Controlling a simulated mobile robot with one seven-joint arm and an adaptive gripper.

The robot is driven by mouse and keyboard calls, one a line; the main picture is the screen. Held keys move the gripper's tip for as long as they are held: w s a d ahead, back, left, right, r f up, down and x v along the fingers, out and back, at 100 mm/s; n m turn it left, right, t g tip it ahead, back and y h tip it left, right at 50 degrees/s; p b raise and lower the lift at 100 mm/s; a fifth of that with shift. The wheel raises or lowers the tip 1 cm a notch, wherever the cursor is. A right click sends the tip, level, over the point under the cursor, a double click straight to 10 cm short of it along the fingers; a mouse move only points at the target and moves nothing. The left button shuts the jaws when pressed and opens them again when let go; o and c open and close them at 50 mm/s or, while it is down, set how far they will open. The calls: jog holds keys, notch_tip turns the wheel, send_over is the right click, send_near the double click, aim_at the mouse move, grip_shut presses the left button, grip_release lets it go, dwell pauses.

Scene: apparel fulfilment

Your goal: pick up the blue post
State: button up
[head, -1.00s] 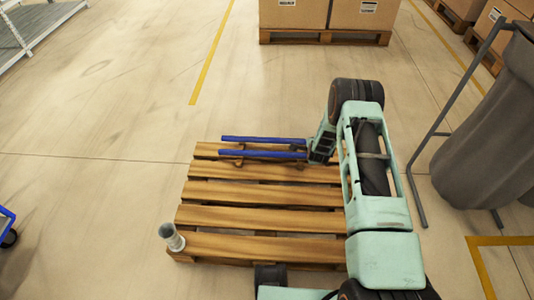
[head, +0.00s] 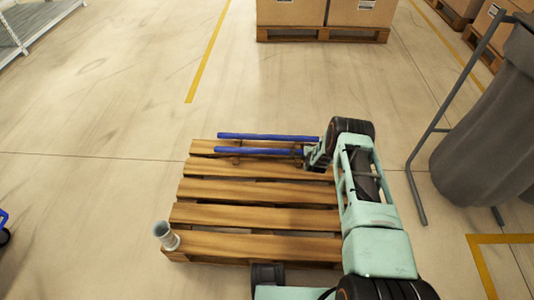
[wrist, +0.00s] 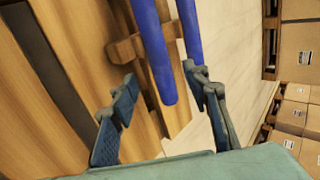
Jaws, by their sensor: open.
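Two blue posts lie side by side across the far end of the wooden pallet (head: 255,217), the near post (head: 258,151) and the far post (head: 260,136). My gripper (head: 306,156) is at their right ends, open. In the wrist view, the near post (wrist: 152,50) has its end between the two open fingers (wrist: 160,88), with a gap visible on each side. The far post (wrist: 188,25) runs down behind the right finger, which hides its end. I cannot tell how far the fingers stand above the near post.
Wooden supports (wrist: 135,47) sit under the posts. A grey metal cup-like piece (head: 166,236) stands on the pallet's near left corner. A grey bin (head: 485,125) on a frame stands at right. Boxes (head: 290,12) on a pallet are at the back. The floor at left is mostly clear.

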jog(key=b+x, duration=0.2)
jog(key=x, duration=0.1)
jog(key=shift+w+a+f, duration=0.1)
jog(key=shift+a+f, duration=0.2)
jog(key=shift+a, duration=0.1)
jog(key=shift+b+x, duration=0.65)
jog(key=shift+x, duration=0.1)
jog(key=shift+w+d+r, duration=0.1)
jog(key=shift+r, duration=0.05)
grip_shut()
jog(key=shift+w+r, duration=0.1)
